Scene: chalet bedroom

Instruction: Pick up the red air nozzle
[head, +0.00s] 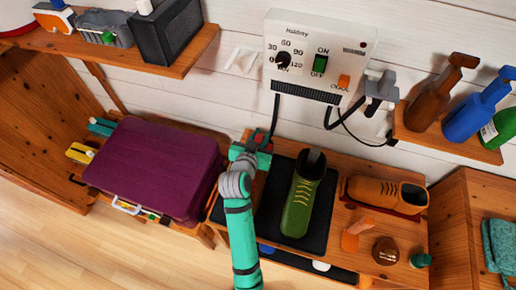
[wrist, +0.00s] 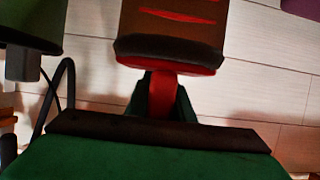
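My gripper (head: 246,156) is at the left end of the shoe bench, below the white control box. Red parts of the air nozzle (head: 264,139) show right beside it, with a black hose coming down to them. In the wrist view a narrow red stem of the nozzle (wrist: 163,93) lies between my dark green fingers, with no clear gap on either side. A brown and black piece with red lines and a red edge (wrist: 170,45) is above the stem. The picture is dark, so I cannot tell whether the fingers press on the nozzle. The fingertips are mostly hidden.
A green shoe (head: 301,204) stands on a black mat close to the right of my arm. A tan shoe (head: 385,190) lies farther right. A purple suitcase (head: 160,165) is close on the left. The control box (head: 318,55) and a grey nozzle (head: 380,88) hang on the wall.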

